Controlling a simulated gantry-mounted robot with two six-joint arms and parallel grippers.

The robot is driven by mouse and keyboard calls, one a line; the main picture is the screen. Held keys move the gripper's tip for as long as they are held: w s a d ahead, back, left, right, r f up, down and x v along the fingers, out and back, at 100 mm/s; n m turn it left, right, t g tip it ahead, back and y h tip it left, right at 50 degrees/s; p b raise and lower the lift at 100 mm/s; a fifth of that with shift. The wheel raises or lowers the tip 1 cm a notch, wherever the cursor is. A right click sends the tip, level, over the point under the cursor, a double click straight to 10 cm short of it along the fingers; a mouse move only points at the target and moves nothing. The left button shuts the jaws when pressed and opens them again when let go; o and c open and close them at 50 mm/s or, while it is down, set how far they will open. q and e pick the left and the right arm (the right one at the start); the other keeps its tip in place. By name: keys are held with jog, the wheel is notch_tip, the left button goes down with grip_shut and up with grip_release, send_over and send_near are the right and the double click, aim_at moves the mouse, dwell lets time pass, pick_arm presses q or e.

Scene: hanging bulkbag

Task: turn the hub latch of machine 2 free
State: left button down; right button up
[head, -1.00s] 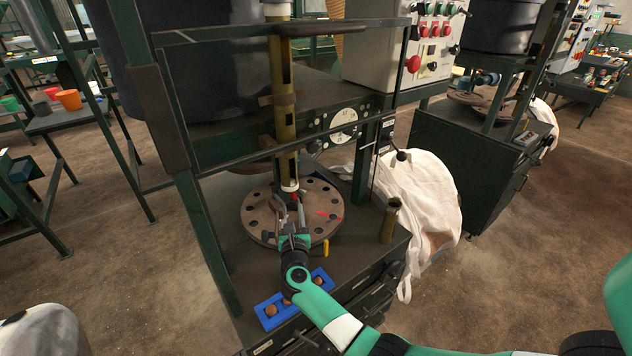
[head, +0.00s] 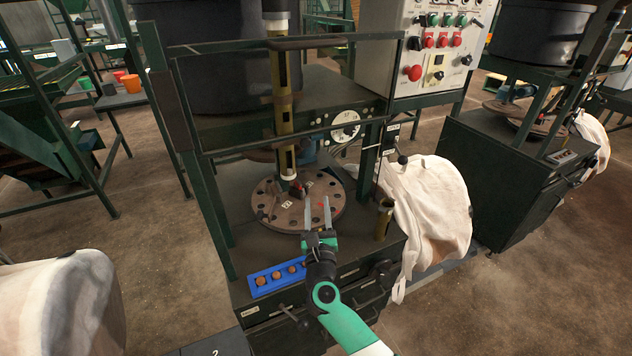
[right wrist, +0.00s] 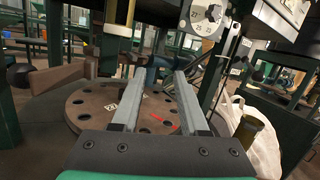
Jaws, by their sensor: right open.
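A round brown plate with holes (head: 270,212) lies on the machine's dark bench under the upright olive tube (head: 285,110). A small dark red part (head: 297,190) stands at the plate's hub, at the tube's foot; I cannot tell whether it is the latch or how it is turned. The plate also shows in the right wrist view (right wrist: 95,112), with a thin red mark (right wrist: 157,117) on it. My right gripper (head: 317,205) is open and empty, its grey fingers over the plate's front right part, apart from the hub. It also shows in the right wrist view (right wrist: 156,88). My left gripper is out of view.
A blue tray (head: 254,287) with several round brown pieces lies at the bench's front. An olive cup (head: 383,220) stands at its right corner. Green frame posts (head: 366,165) flank the plate. A white bag (head: 430,200) hangs at right.

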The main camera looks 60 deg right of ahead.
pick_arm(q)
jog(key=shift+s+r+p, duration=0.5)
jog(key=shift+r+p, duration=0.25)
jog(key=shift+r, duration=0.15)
pick_arm(e)
jog(key=w+a+r+n+t, duration=0.1)
jog(key=a+r+n+t, duration=0.3)
jog(key=r, duration=0.7)
jog(key=shift+w+a, duration=0.2)
